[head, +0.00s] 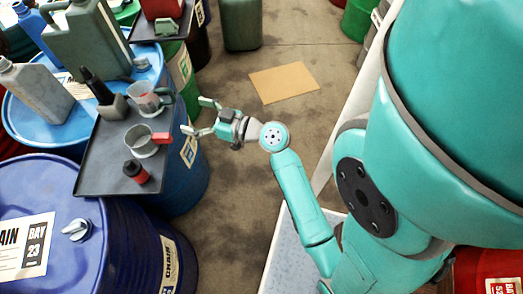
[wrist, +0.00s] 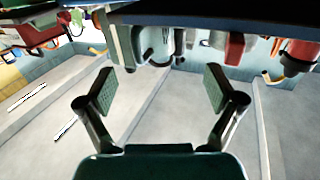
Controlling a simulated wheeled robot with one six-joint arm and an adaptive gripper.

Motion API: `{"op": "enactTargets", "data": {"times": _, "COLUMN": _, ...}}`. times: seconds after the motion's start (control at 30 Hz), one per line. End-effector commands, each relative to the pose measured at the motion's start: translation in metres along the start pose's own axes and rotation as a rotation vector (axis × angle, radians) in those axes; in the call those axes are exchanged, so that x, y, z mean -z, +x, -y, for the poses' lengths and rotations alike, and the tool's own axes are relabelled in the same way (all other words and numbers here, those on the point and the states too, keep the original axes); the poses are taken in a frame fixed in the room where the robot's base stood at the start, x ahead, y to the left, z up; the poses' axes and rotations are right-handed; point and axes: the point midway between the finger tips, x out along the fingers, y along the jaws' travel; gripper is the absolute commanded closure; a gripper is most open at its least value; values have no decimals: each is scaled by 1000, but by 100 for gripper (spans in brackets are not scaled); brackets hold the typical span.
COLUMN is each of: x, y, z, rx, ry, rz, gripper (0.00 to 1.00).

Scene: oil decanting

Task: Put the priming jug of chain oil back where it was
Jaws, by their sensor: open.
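Two small measuring jugs stand on a dark tray (head: 112,165) on the drums at left in the head view. The rear jug (head: 146,97) is clear, with reddish contents and a dark handle. The front jug (head: 140,142) is greyish, with a red handle pointing right. I cannot tell which is the priming jug of chain oil. My gripper (head: 198,116) is open and empty, just right of the tray and apart from both jugs. Its two spread fingers show in the wrist view (wrist: 160,93) with nothing between them.
A red-and-black bottle (head: 136,172) stands at the tray's front, and a black bottle (head: 97,87) in a grey holder at its back left. Canisters (head: 90,42) crowd the blue drum behind. A dark blue drum (head: 95,250) is in front. Floor right of my gripper has a cardboard sheet (head: 284,82).

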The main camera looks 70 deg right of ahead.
Motion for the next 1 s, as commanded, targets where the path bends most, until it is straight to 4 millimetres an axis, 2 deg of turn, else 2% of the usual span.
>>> {"op": "enactTargets", "data": {"times": 0.17, "x": -50, "y": -20, "z": 43, "rx": -58, "ry": 92, "rz": 115, "gripper": 8}}
{"op": "enactTargets", "data": {"times": 0.3, "x": -85, "y": -52, "z": 77, "rx": -118, "ry": 136, "rz": 203, "gripper": 8}}
{"op": "enactTargets", "data": {"times": 0.5, "x": -112, "y": -110, "z": 116, "rx": -173, "ry": 137, "rz": 285, "gripper": 8}}
{"op": "enactTargets", "data": {"times": 0.6, "x": -116, "y": -141, "z": 132, "rx": -179, "ry": 116, "rz": 306, "gripper": 8}}
{"op": "enactTargets", "data": {"times": 0.73, "x": -111, "y": -181, "z": 148, "rx": -161, "ry": 75, "rz": 313, "gripper": 8}}
{"op": "enactTargets", "data": {"times": 0.9, "x": -93, "y": -228, "z": 167, "rx": -90, "ry": 17, "rz": 296, "gripper": 8}}
{"op": "enactTargets", "data": {"times": 1.0, "x": -80, "y": -248, "z": 176, "rx": -37, "ry": -9, "rz": 278, "gripper": 8}}
